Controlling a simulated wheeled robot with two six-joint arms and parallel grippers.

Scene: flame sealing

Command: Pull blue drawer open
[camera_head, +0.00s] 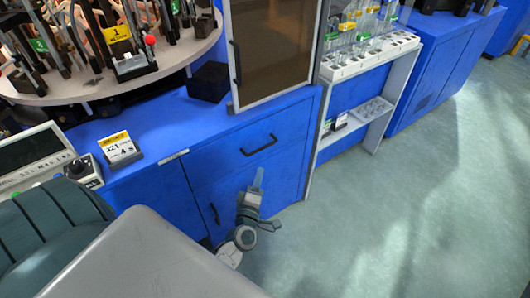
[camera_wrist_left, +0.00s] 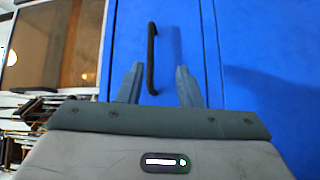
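The blue drawer (camera_head: 232,160) is in the front of the blue cabinet and looks flush with it. Its black bar handle (camera_head: 259,145) lies roughly level in the head view. In the left wrist view the handle (camera_wrist_left: 152,60) runs upright, with its lower end appearing between the two fingertips. My left gripper (camera_head: 258,177) is just below the handle in the head view. In the left wrist view it (camera_wrist_left: 157,78) is open with nothing held, its fingers on either side of the handle's line. I cannot tell the depth gap to the handle. My right gripper is out of view.
A second blue door with a black handle (camera_head: 215,213) is left of my gripper. A framed brown panel (camera_head: 275,50) stands above the drawer. A white rack (camera_head: 370,55) with glassware is at right. The green floor (camera_head: 420,200) in front is clear.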

